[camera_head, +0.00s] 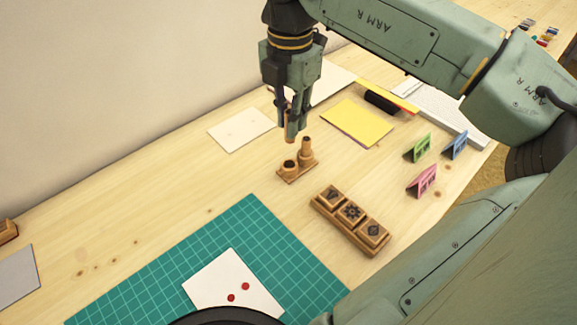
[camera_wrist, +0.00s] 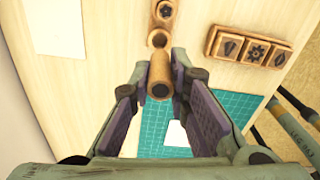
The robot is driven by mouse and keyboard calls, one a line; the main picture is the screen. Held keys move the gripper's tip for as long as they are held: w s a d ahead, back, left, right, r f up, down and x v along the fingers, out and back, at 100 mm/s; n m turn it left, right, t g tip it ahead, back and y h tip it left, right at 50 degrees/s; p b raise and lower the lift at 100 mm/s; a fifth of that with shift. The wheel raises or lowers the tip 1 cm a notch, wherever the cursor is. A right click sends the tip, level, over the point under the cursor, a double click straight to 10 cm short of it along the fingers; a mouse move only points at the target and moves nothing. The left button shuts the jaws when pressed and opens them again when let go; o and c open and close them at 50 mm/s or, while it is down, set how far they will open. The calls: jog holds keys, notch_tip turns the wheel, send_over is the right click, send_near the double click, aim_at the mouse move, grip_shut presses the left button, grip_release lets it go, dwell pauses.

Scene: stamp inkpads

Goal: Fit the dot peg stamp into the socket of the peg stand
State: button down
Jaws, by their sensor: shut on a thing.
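The dot peg stamp (camera_head: 290,131), a slim wooden cylinder, is held upright between the fingers of my gripper (camera_head: 290,122). In the wrist view the stamp (camera_wrist: 160,72) shows between the pads, with a dark round near end. The peg stand (camera_head: 284,178) is a small wooden base on the table, just below the gripper. It carries a short round piece with a dark top (camera_head: 290,166) and a taller wooden post (camera_head: 306,148). The stamp's lower end appears above the stand and apart from it.
A wooden tray (camera_head: 329,215) with several patterned stamps lies right of the stand. A green cutting mat (camera_head: 190,262) holds a white card (camera_head: 222,275) with two red dots. Yellow paper (camera_head: 357,122), a white sheet (camera_head: 241,129) and small folded cards (camera_head: 422,181) lie around.

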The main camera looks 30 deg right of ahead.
notch_tip(320, 180, down, 9)
jog(key=shift+p, duration=0.55)
jog(key=shift+f, duration=0.15)
jog(key=shift+f+b, duration=0.3)
jog(key=shift+b, duration=0.1)
jog(key=c, duration=1.5)
grip_release()
jog(key=shift+r, duration=0.1)
jog(key=shift+c, duration=0.2)
jog(key=shift+r+p, duration=0.15)
jog(key=shift+p, duration=0.35)
jog(key=shift+r+p, duration=0.15)
jog(key=shift+p, duration=0.2)
jog(key=r+b, duration=0.3)
jog(key=r, duration=0.7)
jog(key=shift+s+r, duration=0.15)
jog(key=shift+s, duration=0.05)
